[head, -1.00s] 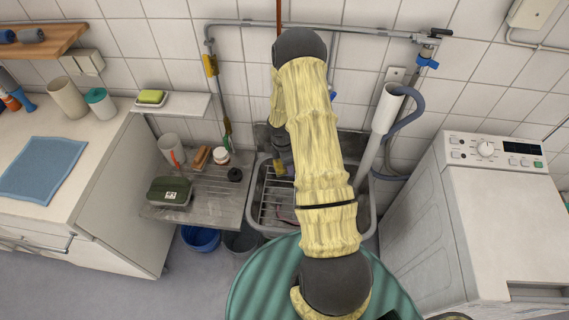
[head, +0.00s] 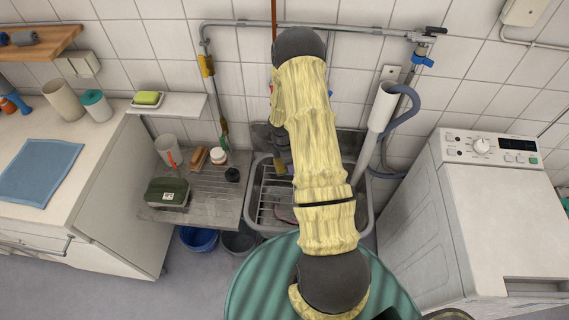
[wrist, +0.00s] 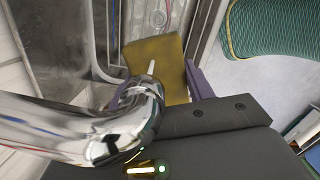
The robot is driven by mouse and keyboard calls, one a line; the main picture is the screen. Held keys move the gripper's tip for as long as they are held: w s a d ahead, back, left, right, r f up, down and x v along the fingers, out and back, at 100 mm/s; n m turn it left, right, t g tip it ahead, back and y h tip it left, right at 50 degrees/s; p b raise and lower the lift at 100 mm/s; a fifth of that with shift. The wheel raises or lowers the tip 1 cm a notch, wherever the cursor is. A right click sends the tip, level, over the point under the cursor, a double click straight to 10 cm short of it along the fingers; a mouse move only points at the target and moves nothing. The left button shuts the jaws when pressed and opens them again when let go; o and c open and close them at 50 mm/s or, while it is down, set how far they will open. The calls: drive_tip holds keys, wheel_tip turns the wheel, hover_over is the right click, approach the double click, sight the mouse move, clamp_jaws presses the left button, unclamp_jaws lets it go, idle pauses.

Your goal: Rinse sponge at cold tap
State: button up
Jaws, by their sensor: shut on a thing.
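A mustard-yellow sponge (wrist: 162,52) is held between the purple fingertips of my gripper (wrist: 165,88) in the wrist view. A chrome tap spout (wrist: 75,125) crosses the front of that view, its bent end close to the sponge. A short white streak shows at the spout's mouth, over the sponge; it looks like water. In the head view my gripper (head: 281,160) is over the left part of the metal sink (head: 259,200), mostly hidden by my arm. The tap handles are largely hidden behind my arm there.
Left of the sink a drainboard (head: 205,210) holds a green box (head: 167,192), a brush, a jar and a cup. A grey drain hose (head: 405,115) and pipe enter the sink at right. A washing machine (head: 480,205) stands right. A ribbed green surface (head: 255,280) lies in front.

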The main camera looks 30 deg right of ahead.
drive_tip(key=shift+w+a, duration=0.1)
idle(0.5)
drive_tip(key=shift+w+a, duration=0.2)
drive_tip(key=shift+a, duration=0.25)
drive_tip(key=shift+s+d, duration=0.1)
drive_tip(key=shift+d, duration=0.1)
drive_tip(key=shift+s+d, duration=0.2)
drive_tip(key=shift+d, duration=0.15)
idle(0.3)
idle(0.4)
drive_tip(key=s+a+b, duration=0.3)
drive_tip(key=s, duration=0.4)
drive_tip(key=shift+a, duration=0.3)
idle(0.5)
